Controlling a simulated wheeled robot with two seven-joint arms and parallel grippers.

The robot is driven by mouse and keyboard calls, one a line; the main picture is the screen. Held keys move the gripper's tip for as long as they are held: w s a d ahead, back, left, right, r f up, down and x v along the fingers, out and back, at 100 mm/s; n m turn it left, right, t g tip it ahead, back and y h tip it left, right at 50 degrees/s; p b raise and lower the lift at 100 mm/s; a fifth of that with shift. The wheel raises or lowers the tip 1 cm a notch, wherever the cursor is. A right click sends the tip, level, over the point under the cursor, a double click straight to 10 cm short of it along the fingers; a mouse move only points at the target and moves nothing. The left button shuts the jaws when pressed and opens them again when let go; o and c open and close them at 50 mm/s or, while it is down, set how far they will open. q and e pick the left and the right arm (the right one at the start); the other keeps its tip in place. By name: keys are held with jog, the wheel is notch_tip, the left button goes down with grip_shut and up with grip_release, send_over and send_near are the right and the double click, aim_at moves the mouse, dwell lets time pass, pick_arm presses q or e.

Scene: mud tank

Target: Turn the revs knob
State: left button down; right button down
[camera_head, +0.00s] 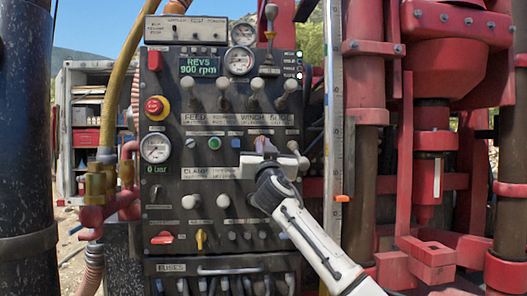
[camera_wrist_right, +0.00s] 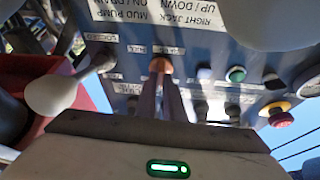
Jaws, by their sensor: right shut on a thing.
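The dark control panel (camera_head: 167,185) stands upright in front of me. My right gripper (camera_head: 262,146) is at its middle right, in the row of small round knobs. In the wrist view its narrow fingers (camera_wrist_right: 165,92) are close together on an orange-brown knob (camera_wrist_right: 160,64), which I take to be the revs knob. The fingers hide most of this knob, so its angle cannot be read. A display (camera_head: 199,66) at the panel's upper left reads REVS 900 rpm. My left gripper is not in view.
A green button (camera_head: 212,143) and a blue button (camera_head: 236,143) sit left of the gripper. White-tipped levers (camera_head: 257,84) stand out above. A red stop button (camera_head: 156,107) is at the left. A metal post (camera_head: 334,120) and red machinery (camera_head: 440,70) stand at the right.

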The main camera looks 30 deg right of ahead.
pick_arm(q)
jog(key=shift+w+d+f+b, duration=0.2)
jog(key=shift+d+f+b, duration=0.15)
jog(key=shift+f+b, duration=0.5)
pick_arm(e)
jog(key=m+g+h, duration=0.1)
jog(key=m, duration=0.2)
jog(key=m+g+h, duration=0.1)
jog(key=m, duration=0.3)
jog(key=m+g+h, duration=0.1)
jog(key=m+h, duration=0.1)
jog(key=m, duration=0.1)
jog(key=shift+w+a+r+m+g, duration=0.1)
jog(key=shift+a+m+g, duration=0.1)
jog(key=shift+m+g, duration=0.15)
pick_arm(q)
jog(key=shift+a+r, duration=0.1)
pick_arm(e)
jog(key=shift+m, duration=0.25)
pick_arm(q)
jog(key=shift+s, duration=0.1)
pick_arm(e)
jog(key=c, duration=1.9)
grip_release()
jog(key=shift+o, duration=0.2)
